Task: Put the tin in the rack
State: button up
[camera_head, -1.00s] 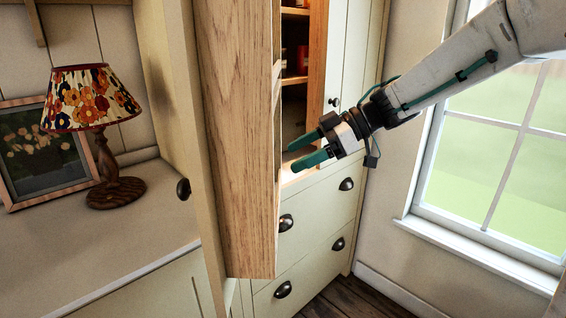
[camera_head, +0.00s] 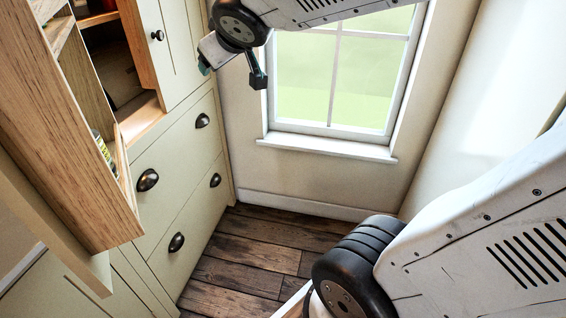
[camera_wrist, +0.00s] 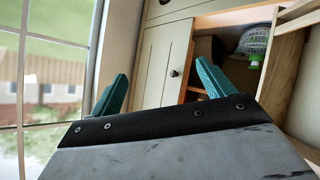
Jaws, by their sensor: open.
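My gripper (camera_wrist: 160,82) is open in the wrist view, its two teal fingers apart with nothing between them. In the head view only a bit of it (camera_head: 204,65) shows, in front of the cream cabinet front and to the right of the open cupboard. The wooden rack (camera_head: 70,130) on the open cupboard door is at the left of the head view. A small item with a yellow-green label (camera_head: 103,146) shows in its lower part; I cannot tell if it is the tin. A green and pale ribbed item (camera_wrist: 256,42) shows near the cupboard in the wrist view.
A red item (camera_head: 108,4) is on an upper shelf of the cupboard. Cream drawers (camera_head: 180,190) with dark cup handles are below. A window (camera_head: 340,80) with a white sill is to the right. Bare wooden floor (camera_head: 250,240) lies between the drawers and my body.

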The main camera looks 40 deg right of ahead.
jog(key=s+a+f+g+y, duration=0.1)
jog(key=s+a+f+g, duration=0.1)
jog(key=s, duration=0.6)
jog(key=s+a+f+m+g+y, duration=0.1)
jog(key=s+f+g, duration=0.3)
jog(key=s, duration=0.4)
jog(key=s+a+f+g+y, duration=0.1)
jog(key=s+a+f+g, duration=0.2)
jog(key=s+f, duration=0.2)
jog(key=s, duration=0.2)
jog(key=shift+s+f+m+g, duration=0.15)
jog(key=shift+s+m+g, duration=0.15)
jog(key=shift+s+g, duration=0.1)
